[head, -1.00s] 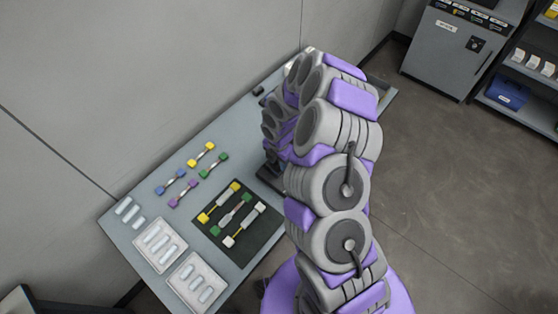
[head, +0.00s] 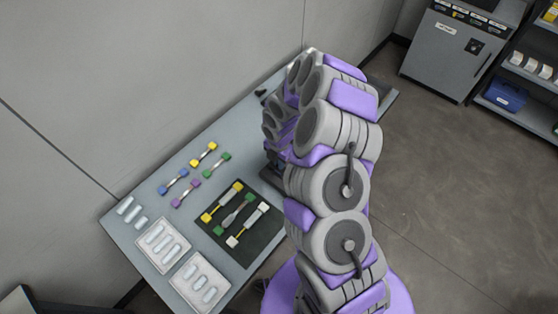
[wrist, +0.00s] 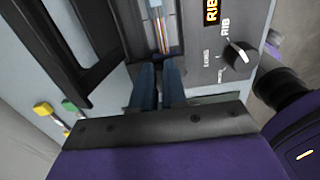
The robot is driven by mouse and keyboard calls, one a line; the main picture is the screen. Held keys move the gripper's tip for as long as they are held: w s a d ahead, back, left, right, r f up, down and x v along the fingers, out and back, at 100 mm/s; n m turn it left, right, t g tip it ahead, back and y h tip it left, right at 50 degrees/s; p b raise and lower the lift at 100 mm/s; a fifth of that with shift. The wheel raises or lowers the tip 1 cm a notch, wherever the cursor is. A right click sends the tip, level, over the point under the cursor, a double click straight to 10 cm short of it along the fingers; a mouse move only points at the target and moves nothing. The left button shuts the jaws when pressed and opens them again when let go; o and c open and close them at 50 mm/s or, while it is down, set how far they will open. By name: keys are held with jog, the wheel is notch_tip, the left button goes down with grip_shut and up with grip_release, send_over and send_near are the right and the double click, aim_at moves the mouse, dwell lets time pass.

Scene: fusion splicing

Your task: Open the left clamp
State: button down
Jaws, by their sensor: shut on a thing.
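In the wrist view, my gripper (wrist: 159,72) reaches its two dark blue fingers into the narrow channel of the grey splicing machine (wrist: 205,68). The fingers are close together and shut on a small part at the near end of the channel, which I take to be the left clamp; the fingers mostly hide it. Thin coloured fibres (wrist: 162,30) run along the channel just beyond the fingertips. In the head view my own arm covers the gripper and nearly all of the machine.
A dial (wrist: 240,58) and a lit display (wrist: 211,11) sit right of the fingers. Black bars (wrist: 48,40) stand left. On the table, a dark mat (head: 263,220) holds several fibre pieces; white trays (head: 163,267) and loose coloured connectors (head: 187,200) lie nearby.

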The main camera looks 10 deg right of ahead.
jog(key=shift+w+a+r+g+h+b, duration=0.2)
jog(key=shift+a+g+h, duration=0.1)
jog(key=shift+g+h, duration=0.35)
jog(key=shift+w+a+r+g+h+b, duration=0.1)
jog(key=shift+w+a+g+h+b, duration=0.25)
jog(key=shift+g, duration=0.5)
jog(key=shift+w+a+r+g+h, duration=0.2)
jog(key=shift+a+r+g+h, duration=0.1)
jog(key=shift+g+h, duration=0.45)
jog(key=shift+w+a+r+g+h+p, duration=0.1)
jog(key=shift+w+a+g+h+p, duration=0.1)
jog(key=shift+w+g+h, duration=0.3)
jog(key=shift+w+a+r+g+h+p, duration=0.1)
jog(key=shift+g+h+p, duration=0.05)
jog(key=shift+g, duration=0.5)
jog(key=shift+a, duration=0.1)
jog(key=c, duration=1.2)
grip_release()
jog(key=shift+a, duration=0.1)
jog(key=shift+o, duration=0.2)
jog(key=shift+r, duration=0.1)
